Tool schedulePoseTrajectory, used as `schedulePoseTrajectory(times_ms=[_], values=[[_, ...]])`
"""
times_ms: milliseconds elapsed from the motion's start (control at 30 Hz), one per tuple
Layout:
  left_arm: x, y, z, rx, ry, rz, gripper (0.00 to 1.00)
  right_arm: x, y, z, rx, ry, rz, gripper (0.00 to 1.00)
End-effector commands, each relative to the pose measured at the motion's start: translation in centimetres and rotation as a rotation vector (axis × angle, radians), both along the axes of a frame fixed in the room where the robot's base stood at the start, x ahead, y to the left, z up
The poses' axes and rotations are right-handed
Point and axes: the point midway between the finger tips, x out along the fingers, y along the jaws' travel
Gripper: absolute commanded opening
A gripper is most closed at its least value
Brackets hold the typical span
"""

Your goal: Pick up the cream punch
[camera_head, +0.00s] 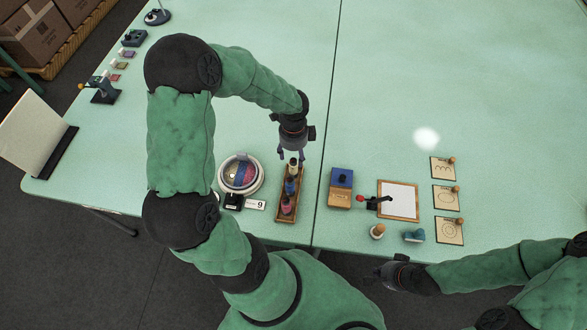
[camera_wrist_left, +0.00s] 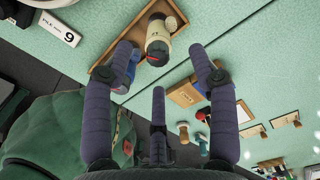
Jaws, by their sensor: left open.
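The cream punch (camera_head: 293,164) stands at the far end of a narrow wooden tray (camera_head: 279,212), with a blue punch (camera_head: 291,186) and a pink punch (camera_head: 286,206) nearer to me. My left gripper (camera_head: 290,154) is open and empty, pointing down just above the cream punch. In the left wrist view the cream punch (camera_wrist_left: 158,36) shows near the top, between and beyond the spread fingertips (camera_wrist_left: 160,58); contact cannot be made out. The blue punch (camera_wrist_left: 124,72) is partly hidden by a finger there. My right gripper (camera_head: 380,276) is low by the table's front edge, its jaws unclear.
A round dish (camera_head: 241,174) with coloured fill and a number 9 card (camera_head: 255,205) are left of the tray. Right of it are a blue-and-wood box (camera_head: 341,187), a framed white sheet (camera_head: 398,201) and several stamped cards (camera_head: 446,198).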

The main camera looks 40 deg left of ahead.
Motion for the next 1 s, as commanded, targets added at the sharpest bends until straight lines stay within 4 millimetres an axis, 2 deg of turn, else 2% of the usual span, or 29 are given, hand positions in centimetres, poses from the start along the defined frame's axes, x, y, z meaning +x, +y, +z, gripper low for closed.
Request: schedulePoseTrajectory(times_ms=[300, 567, 600, 800, 1000], values=[[-0.3, -0.1, -4.4, -0.002, 0.003, 0.001, 0.59, 0.0, 0.0, -1.4, 0.0, 0.0, 0.0, 0.0], [-0.2, -0.1, -4.7, 0.0, 0.001, 0.0, 0.59, 0.0, 0.0, -1.4, 0.0, 0.0, 0.0, 0.0], [-0.2, -0.1, -4.7, 0.0, 0.001, 0.0, 0.53, 0.0, 0.0, -1.4, 0.0, 0.0, 0.0, 0.0], [-0.3, -0.1, -4.7, -0.001, 0.002, 0.0, 0.0, 0.0, 0.0, -1.4, 0.0, 0.0, 0.0, 0.0], [-0.3, -0.1, -4.7, -0.001, 0.002, 0.0, 0.0, 0.0, 0.0, -1.4, 0.0, 0.0, 0.0, 0.0]])
